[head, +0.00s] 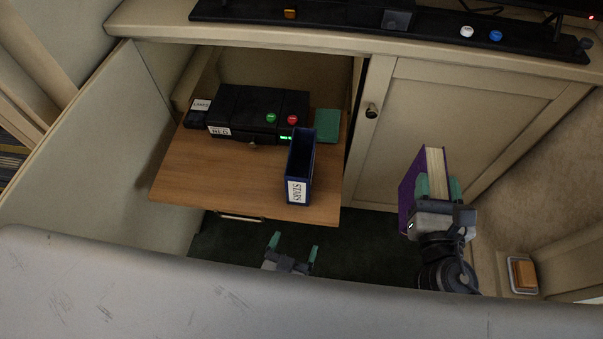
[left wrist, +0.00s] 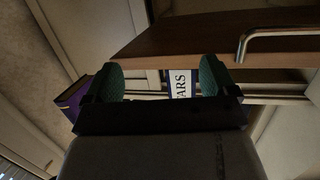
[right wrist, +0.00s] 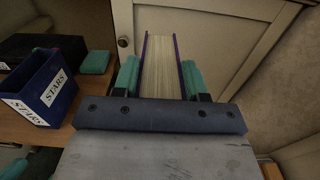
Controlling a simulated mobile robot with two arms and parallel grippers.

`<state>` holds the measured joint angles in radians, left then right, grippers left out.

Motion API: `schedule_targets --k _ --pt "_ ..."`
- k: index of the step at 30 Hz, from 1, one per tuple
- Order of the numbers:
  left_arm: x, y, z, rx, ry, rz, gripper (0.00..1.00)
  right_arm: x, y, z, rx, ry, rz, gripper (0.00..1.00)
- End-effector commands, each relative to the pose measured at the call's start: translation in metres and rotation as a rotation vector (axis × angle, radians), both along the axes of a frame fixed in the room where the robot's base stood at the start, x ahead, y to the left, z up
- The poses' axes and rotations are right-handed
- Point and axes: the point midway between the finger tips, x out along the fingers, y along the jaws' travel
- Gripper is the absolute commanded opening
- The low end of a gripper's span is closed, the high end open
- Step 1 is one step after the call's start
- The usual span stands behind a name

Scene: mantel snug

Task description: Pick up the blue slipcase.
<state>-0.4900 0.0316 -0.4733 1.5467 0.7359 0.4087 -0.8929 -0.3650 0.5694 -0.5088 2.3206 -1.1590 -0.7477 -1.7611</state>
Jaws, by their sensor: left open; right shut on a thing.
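The blue slipcase (head: 301,170) stands on the pulled-out wooden shelf, near its front right corner. It has a white STARS label on its front and an open, empty-looking top. It also shows in the right wrist view (right wrist: 43,88). In the left wrist view part of its label (left wrist: 181,84) shows between my fingers. My left gripper (head: 293,243) is open and empty, below and in front of the shelf edge, apart from the slipcase. My right gripper (head: 438,187) is shut on a purple book (head: 408,192), held upright in front of the cupboard door.
The wooden shelf (head: 190,170) also holds a black device (head: 240,105) with green and red buttons and a green block (head: 327,125). A drawer handle (left wrist: 275,33) sits at the shelf front. An open door panel (head: 85,155) stands left; a closed cupboard door (head: 440,110) stands right.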

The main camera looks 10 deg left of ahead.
Motion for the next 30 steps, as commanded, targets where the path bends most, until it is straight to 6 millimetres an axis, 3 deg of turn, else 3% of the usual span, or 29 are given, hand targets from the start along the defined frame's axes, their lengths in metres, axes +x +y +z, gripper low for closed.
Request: schedule_targets --k 3,9,13,21,30 --pt "0.008 -0.002 0.042 -0.041 -0.114 0.089 0.87 0.0 0.0 -0.013 0.0 -0.003 0.0 0.0" --pt "0.012 0.002 0.084 -0.074 -0.192 0.185 0.87 0.0 0.0 -0.019 0.0 -0.003 0.0 0.0" --pt "0.021 0.004 0.092 -0.079 -0.208 0.205 0.87 0.0 0.0 -0.021 0.0 -0.003 0.0 0.0" --pt "0.066 0.004 0.092 -0.078 -0.208 0.205 0.87 0.0 0.0 -0.023 0.0 -0.003 0.0 0.0" --pt "0.092 0.004 0.091 -0.077 -0.207 0.203 0.87 0.0 0.0 -0.026 0.0 -0.003 0.0 0.0"
